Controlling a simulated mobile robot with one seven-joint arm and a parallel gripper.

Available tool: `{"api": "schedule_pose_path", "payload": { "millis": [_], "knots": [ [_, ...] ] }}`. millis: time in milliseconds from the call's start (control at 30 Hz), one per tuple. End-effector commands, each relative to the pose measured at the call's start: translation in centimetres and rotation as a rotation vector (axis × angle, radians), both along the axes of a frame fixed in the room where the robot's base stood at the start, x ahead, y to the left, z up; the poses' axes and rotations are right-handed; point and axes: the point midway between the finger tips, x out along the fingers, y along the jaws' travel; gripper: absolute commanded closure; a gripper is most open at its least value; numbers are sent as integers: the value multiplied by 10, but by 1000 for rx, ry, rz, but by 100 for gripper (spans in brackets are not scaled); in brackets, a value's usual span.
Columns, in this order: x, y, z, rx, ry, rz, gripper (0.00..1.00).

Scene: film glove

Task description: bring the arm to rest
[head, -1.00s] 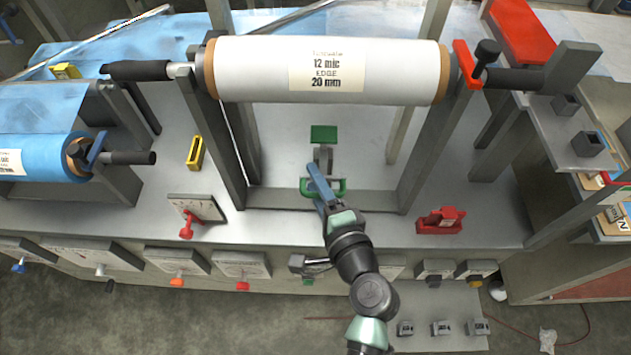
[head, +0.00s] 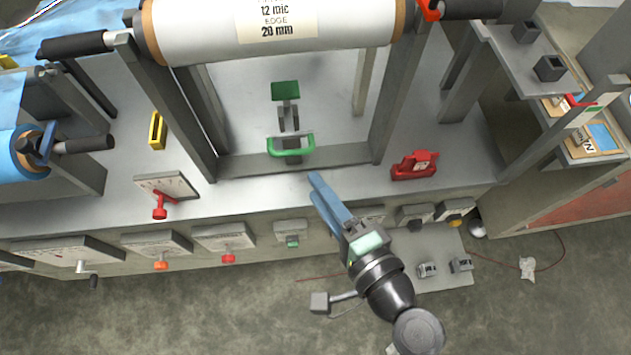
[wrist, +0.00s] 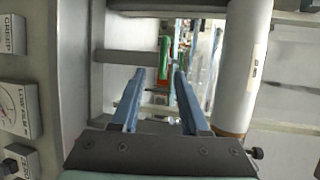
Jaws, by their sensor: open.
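My gripper (head: 319,186) is in the lower middle of the head view, in front of the bench's front edge, with its blue fingers pointing up and left. In the wrist view my gripper (wrist: 157,78) shows two blue fingers apart with nothing between them. The green handle (head: 291,146) lies beyond the fingertips in the head view, apart from them. A green and red piece (wrist: 164,60) shows past the fingers in the wrist view.
A white film roll (head: 215,30) spans the grey frame above the bench (head: 300,187). A red tool (head: 415,165) sits on the bench to the right. A red-knobbed lever panel (head: 166,187) stands left. Several control boxes line the front. The floor (head: 220,310) in front is mostly clear.

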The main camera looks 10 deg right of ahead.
Motion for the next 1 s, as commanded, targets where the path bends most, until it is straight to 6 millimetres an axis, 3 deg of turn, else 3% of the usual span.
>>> {"api": "schedule_pose_path", "payload": {
  "millis": [467,567,667,767,900,1000],
  "knots": [
    [0,0,0,0,0,0,55],
    [8,1,10,-36,-23,6,55],
    [34,3,43,-160,-99,13,55],
    [70,6,101,-368,-229,8,55],
    [109,12,202,-678,-442,-52,55],
    [122,18,277,-872,-589,-130,55]
  ]
}}
